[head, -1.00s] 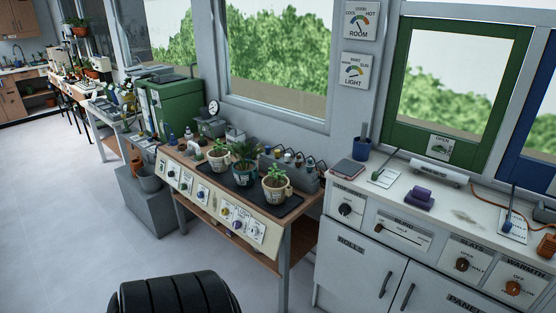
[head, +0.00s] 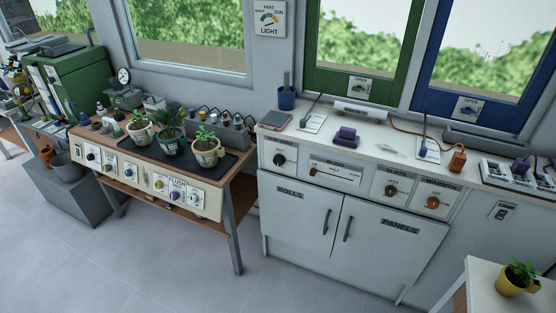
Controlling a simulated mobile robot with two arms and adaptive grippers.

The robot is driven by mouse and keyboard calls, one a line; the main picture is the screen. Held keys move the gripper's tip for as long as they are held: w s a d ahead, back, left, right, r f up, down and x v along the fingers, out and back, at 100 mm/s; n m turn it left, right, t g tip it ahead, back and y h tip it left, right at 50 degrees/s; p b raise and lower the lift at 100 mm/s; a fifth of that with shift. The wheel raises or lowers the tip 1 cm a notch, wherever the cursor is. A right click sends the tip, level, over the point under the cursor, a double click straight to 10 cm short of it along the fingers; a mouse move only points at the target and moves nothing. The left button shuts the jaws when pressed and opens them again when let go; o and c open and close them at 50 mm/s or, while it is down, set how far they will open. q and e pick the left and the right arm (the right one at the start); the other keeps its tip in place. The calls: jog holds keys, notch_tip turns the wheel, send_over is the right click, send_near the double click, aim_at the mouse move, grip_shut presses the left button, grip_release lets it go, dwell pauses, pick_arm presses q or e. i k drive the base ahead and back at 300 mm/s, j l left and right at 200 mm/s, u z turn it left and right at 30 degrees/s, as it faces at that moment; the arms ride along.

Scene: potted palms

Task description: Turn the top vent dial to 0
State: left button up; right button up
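The cream panel (head: 150,178) on the plant bench holds several more knobs. Neither of my grippers shows in the head view.
The white counter (head: 390,153) bears a purple block (head: 345,136) and cords. Potted plants stand on a dark mat (head: 222,172) on the bench. A white table (head: 482,297) with a yellow pot (head: 517,278) is at lower right. The grey floor (head: 190,270) in front is clear.

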aim_at(279, 159)
jog(key=i+j, duration=0.2)
jog(key=i+j+z, duration=0.1)
jog(key=j, duration=0.35)
jog(key=i+j, duration=0.45)
jog(key=j, duration=0.2)
jog(key=i+j+z, duration=0.1)
jog(key=j, duration=0.2)
jog(key=i, duration=0.05)
